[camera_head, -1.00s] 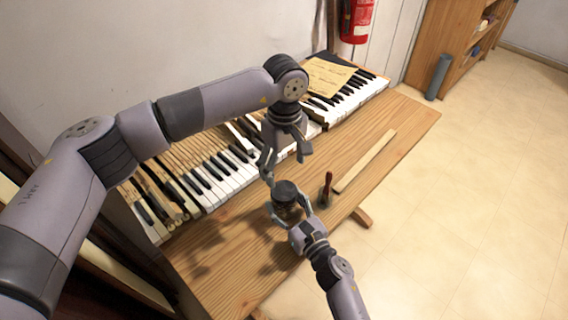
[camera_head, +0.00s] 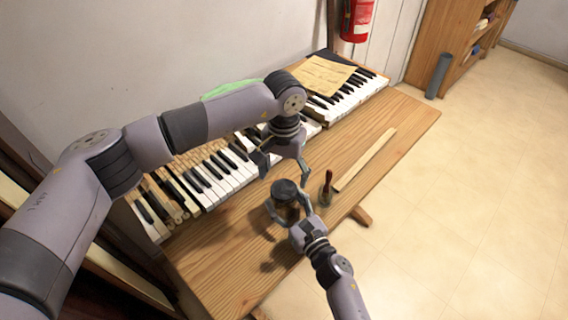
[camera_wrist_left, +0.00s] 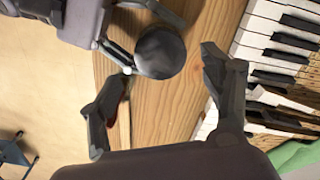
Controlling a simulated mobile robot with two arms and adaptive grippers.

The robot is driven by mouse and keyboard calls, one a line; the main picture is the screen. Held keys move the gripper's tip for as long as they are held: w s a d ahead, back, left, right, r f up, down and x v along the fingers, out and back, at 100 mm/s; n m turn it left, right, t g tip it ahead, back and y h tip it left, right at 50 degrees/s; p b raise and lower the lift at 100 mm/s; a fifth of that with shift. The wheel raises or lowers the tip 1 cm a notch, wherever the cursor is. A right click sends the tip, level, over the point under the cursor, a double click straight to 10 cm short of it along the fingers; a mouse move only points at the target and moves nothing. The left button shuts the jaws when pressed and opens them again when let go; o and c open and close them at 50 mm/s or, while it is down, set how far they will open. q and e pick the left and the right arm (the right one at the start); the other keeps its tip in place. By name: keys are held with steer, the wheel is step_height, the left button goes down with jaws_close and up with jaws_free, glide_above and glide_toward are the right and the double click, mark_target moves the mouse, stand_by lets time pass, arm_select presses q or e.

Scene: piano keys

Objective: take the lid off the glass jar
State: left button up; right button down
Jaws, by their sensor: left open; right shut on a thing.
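The glass jar (camera_head: 286,208) with its dark round lid (camera_head: 285,187) stands upright at the front part of the wooden workbench. In the left wrist view the lid (camera_wrist_left: 160,52) is seen from above, on the jar, and hides most of the glass. My right gripper (camera_head: 287,217) is shut around the jar's sides, below the lid. My left gripper (camera_head: 283,174) is open and empty, above the lid and a little behind it. In the left wrist view my left gripper's fingers (camera_wrist_left: 160,75) are spread wide, one on each side of the lid, not touching it.
A row of piano keys (camera_head: 225,172) runs along the back of the bench (camera_head: 225,265). A small red-handled tool (camera_head: 327,186) stands close to the right of the jar. A wooden strip (camera_head: 366,160) and yellow paper (camera_head: 328,75) lie farther right. The front left of the bench is clear.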

mark_target(284, 188)
arm_select(q)
steer(key=shift+f, duration=2.35)
